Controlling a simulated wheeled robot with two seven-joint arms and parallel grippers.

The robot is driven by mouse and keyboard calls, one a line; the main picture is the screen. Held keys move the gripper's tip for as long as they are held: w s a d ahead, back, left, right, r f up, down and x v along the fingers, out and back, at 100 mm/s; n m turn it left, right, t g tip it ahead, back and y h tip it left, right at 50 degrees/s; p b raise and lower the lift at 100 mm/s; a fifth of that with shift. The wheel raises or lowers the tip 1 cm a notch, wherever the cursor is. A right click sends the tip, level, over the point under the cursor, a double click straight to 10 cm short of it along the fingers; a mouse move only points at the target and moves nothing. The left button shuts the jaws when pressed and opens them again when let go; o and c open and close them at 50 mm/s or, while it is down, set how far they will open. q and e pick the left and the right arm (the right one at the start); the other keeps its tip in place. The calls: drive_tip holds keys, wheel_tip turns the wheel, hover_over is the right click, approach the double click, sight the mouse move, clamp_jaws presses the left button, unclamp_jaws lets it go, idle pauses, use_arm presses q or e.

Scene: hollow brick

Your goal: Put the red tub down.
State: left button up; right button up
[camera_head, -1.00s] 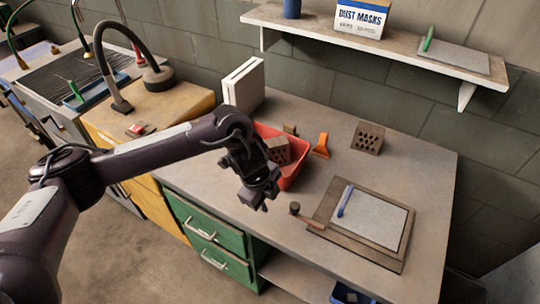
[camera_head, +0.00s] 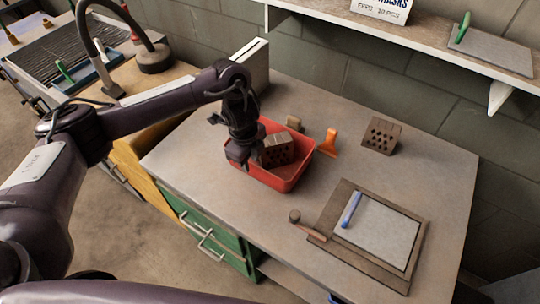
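The red tub (camera_head: 292,181) appears to rest upright on the grey-brown worktop, left of the orange tool. A brown hollow brick (camera_head: 279,149) is inside it. My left gripper (camera_head: 238,162) is at the tub's left side, pointing down and covering part of the wall there. Its fingertips are dark and partly lost against the tub, so I cannot tell whether they grip the wall or only stand beside it. My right gripper is out of view; only a dark arm part shows along the bottom edge.
The worktop left of the tub is clear.

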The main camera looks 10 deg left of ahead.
sight(252, 167)
use_arm(q)
drive_tip(key=f, duration=0.4)
drive_tip(key=shift+w+d+f+p, duration=0.15)
drive_tip(key=shift+d+p, duration=0.05)
drive_tip(key=shift+p, duration=0.1)
clamp_jaws()
drive_tip(key=shift+w, duration=0.1)
